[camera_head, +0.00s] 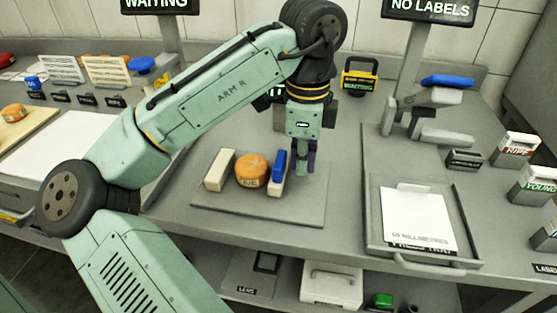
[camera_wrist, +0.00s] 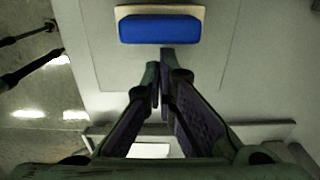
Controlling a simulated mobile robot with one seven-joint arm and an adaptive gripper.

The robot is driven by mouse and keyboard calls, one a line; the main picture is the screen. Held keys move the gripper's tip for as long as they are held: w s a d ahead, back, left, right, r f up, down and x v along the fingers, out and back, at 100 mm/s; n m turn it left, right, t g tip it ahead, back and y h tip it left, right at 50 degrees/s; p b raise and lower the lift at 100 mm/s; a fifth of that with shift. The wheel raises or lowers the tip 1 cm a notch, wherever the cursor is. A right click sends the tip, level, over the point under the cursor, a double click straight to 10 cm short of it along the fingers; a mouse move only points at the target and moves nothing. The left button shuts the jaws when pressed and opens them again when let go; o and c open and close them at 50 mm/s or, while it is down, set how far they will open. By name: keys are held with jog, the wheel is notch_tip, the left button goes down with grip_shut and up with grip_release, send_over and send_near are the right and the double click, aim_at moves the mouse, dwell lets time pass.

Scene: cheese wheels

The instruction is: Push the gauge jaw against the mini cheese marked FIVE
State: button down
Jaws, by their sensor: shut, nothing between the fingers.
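A small orange mini cheese (camera_head: 251,171) with a dark mark, too small to read surely, sits on a grey gauge plate (camera_head: 220,205). A cream fixed block (camera_head: 219,170) stands to its left. The gauge jaw, a cream block with a blue top (camera_head: 279,164), stands to its right, very near or touching; I cannot tell which. The blue top also shows in the wrist view (camera_wrist: 160,28). My gripper (camera_head: 301,170) is shut and empty, pointing down just right of the jaw. In the wrist view its fingertips (camera_wrist: 160,66) are just short of the blue top. The cheese is not visible there.
A grey tray (camera_head: 373,235) with a white sheet stands to the right. A white board (camera_head: 50,150) lies at the left, partly behind my arm. The plate's front strip is clear.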

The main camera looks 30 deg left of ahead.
aim_at(284, 160)
jog(key=shift+s+a+p, duration=0.25)
jog(key=shift+a+p, duration=0.15)
jog(key=shift+a, duration=0.45)
jog(key=shift+s+a+p, duration=0.2)
jog(key=shift+a+p, duration=0.2)
jog(key=shift+a, duration=0.4)
jog(key=shift+a+p, duration=0.1)
jog(key=shift+p, duration=0.75)
dwell(0.9)
jog(key=shift+p, duration=0.45)
dwell(0.9)
dwell(0.7)
jog(key=shift+w+d+p, duration=0.3)
jog(key=shift+d+p, duration=0.1)
jog(key=shift+d, duration=0.65)
jog(key=shift+w+d+p, duration=0.25)
jog(key=shift+d+p, duration=0.1)
jog(key=shift+d, duration=0.65)
notch_tip(284, 160, up, 8)
jog(key=shift+p, duration=0.35)
